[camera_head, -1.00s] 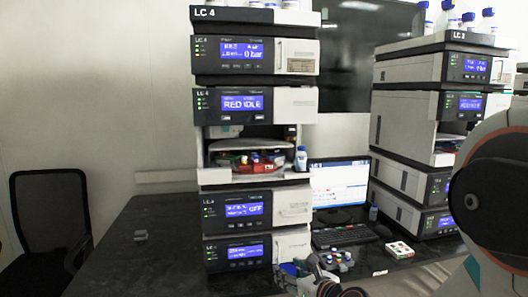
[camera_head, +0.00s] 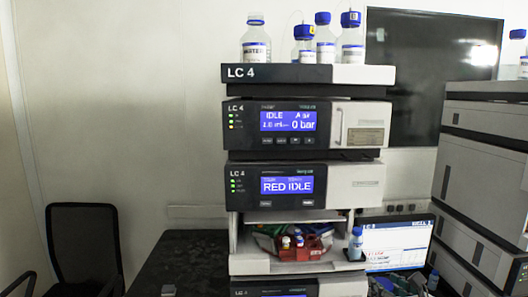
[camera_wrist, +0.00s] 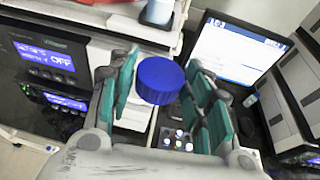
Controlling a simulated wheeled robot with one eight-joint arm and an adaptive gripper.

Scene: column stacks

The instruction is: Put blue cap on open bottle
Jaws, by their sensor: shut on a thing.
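My gripper (camera_wrist: 161,72) shows in the wrist view, its teal-padded fingers shut on the blue cap (camera_wrist: 160,82). The cap's ribbed round top faces the camera. In the head view, several clear bottles stand on top of the LC 4 stack. The other bottles (camera_head: 349,46) (camera_head: 325,44) (camera_head: 303,50) wear blue caps.
The LC 4 stack (camera_head: 275,115) stands in the middle, with an open bay holding a red tray (camera_head: 307,252) and a small blue-capped bottle (camera_head: 356,246). A dark wall screen (camera_head: 420,70) is behind. A monitor (camera_wrist: 240,50) and another stack (camera_head: 480,190) stand at right.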

